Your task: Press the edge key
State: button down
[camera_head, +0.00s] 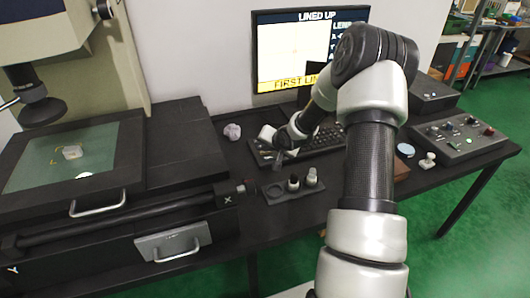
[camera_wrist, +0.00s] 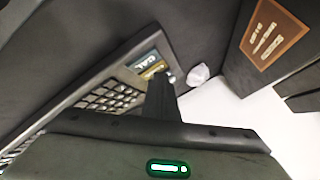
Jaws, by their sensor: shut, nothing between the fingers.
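My gripper (camera_head: 279,158) is at the left end of the black keyboard (camera_head: 322,141) in the head view. In the wrist view its shut fingers (camera_wrist: 161,90) point at the keyboard's corner, with nothing between them. Beside the fingertips are a teal key marked CAL (camera_wrist: 144,60) and an ochre key (camera_wrist: 154,71), whose label I cannot read fully. The fingers partly cover this corner, so other keys there may be hidden. I cannot tell whether the fingertips touch a key. The monitor (camera_head: 295,48) shows "LINED UP" above and "FIRST LI..." on a yellow band, partly behind my arm.
A crumpled pale lump (camera_head: 232,131) lies left of the keyboard. A grey holder (camera_head: 283,195) with two small capped pieces stands in front. The measuring machine's glass stage (camera_head: 105,150) is at left. A control box (camera_head: 450,145) with knobs is at right.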

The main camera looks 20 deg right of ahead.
jog(key=shift+r+p, duration=0.65)
jog(key=shift+r, duration=0.05)
jog(key=shift+r+p, duration=2.05)
jog(key=shift+r, duration=0.5)
